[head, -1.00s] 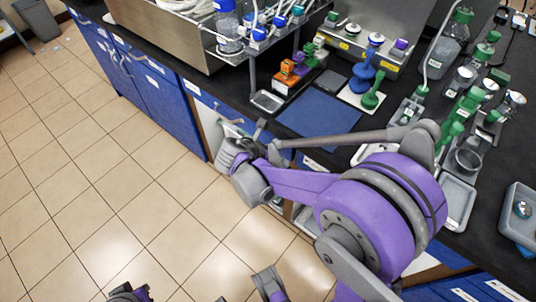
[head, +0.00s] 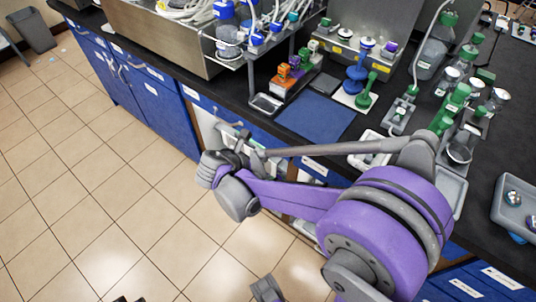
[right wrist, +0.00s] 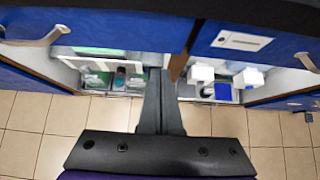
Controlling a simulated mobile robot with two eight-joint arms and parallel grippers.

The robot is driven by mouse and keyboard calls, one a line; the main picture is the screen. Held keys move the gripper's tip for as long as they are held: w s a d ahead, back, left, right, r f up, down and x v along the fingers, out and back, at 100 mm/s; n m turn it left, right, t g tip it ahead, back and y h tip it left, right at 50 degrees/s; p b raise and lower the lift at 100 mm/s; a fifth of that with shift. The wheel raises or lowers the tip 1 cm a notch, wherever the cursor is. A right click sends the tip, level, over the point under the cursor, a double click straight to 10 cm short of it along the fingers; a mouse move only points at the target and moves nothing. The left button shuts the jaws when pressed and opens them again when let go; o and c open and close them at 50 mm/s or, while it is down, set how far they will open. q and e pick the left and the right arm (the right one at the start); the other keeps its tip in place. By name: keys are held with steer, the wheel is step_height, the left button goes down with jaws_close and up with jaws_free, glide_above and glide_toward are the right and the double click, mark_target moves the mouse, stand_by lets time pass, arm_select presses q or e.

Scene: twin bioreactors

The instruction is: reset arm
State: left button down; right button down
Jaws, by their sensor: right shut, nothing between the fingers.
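My right arm, purple and grey, reaches across the head view over the floor in front of the bench. My right gripper (head: 246,142) is at its far end, beside an open part of the blue cabinets and below the bench top. In the right wrist view the two dark fingers (right wrist: 160,98) are together, with nothing between them. They point toward the open cabinet, between a left compartment with green and white boxes (right wrist: 100,78) and a right compartment with white packs (right wrist: 203,73). My left gripper cannot be made out.
The black bench top (head: 385,75) carries a blue mat (head: 315,116), a grey tray (head: 515,203), several green-capped vessels and a metal rack. Blue cabinet fronts (head: 150,95) line the bench.

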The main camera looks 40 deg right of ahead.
steer(key=v, duration=0.6)
steer(key=shift+r+p, duration=0.15)
steer(key=shift+p, duration=0.3)
steer(key=shift+w, duration=0.1)
steer(key=s+a+r+m+t+y+p, duration=0.1)
steer(key=s+r+m+y+p, duration=0.3)
steer(key=m, duration=0.6)
steer(key=s+a+r+m+t+y+p, duration=0.1)
steer(key=s+a+r+m+y+p, duration=0.2)
steer(key=s+r+m+y+p, duration=0.2)
steer(key=shift+s+r+m+p, duration=0.4)
steer(key=shift+s+m+p, duration=0.95)
steer(key=shift+s+m, duration=1.4)
steer(key=shift+w+a+m, duration=0.15)
steer(key=shift+w+m, duration=0.4)
